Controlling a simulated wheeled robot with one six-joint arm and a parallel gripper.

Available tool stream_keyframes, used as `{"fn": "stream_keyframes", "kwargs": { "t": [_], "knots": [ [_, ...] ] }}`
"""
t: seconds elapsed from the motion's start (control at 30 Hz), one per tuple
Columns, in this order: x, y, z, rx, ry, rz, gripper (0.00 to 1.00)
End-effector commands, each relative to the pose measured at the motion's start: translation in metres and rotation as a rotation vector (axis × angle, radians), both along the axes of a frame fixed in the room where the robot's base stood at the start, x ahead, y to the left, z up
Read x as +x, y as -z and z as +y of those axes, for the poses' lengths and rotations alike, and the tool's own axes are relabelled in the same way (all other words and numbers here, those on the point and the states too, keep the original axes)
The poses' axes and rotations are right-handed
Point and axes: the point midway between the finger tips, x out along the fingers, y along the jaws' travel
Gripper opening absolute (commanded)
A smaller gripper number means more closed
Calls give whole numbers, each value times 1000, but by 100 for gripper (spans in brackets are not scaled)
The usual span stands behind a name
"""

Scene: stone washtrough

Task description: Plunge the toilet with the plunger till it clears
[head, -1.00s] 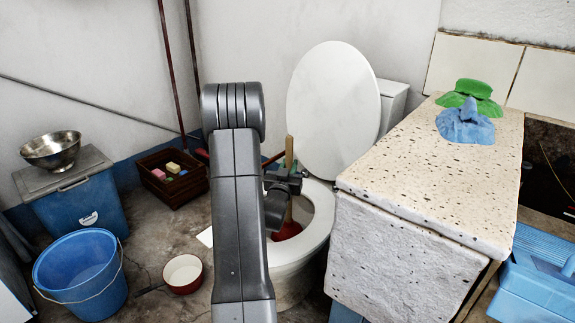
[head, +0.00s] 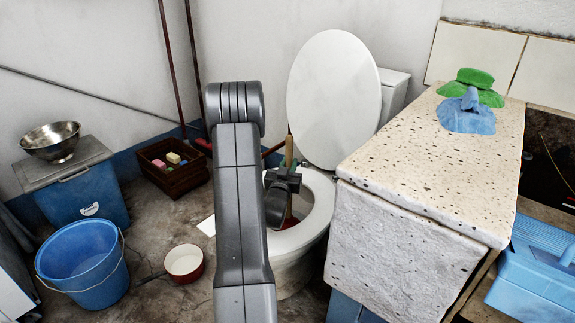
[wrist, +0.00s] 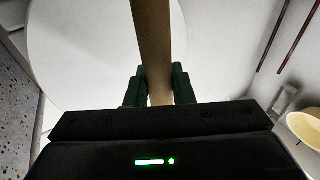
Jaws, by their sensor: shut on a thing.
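The plunger has a wooden handle (head: 289,151) and a red cup (head: 291,222). It stands roughly upright, its cup down inside the bowl of the white toilet (head: 322,203). The toilet lid (head: 333,88) is raised. My gripper (head: 287,180) is above the bowl and shut on the handle. The wrist view shows the handle (wrist: 152,45) between the dark green fingertips (wrist: 159,87). My gripper and arm hide part of the cup and the near left of the bowl. I cannot see the water level.
On the left floor are a blue bucket (head: 82,262), a red and white pan (head: 184,262) and a dark crate (head: 172,178). Some floor between them is bare.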

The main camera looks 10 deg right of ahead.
Motion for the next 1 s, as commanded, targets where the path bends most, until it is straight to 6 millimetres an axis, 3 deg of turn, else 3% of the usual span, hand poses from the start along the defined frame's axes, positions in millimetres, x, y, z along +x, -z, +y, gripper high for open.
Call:
{"fn": "stream_keyframes", "kwargs": {
  "t": [0.6,1.0],
  "knots": [
    [0,-58,0,0,0,-3,0],
    [0,-63,0,-1,0,-3,0]
  ]
}}
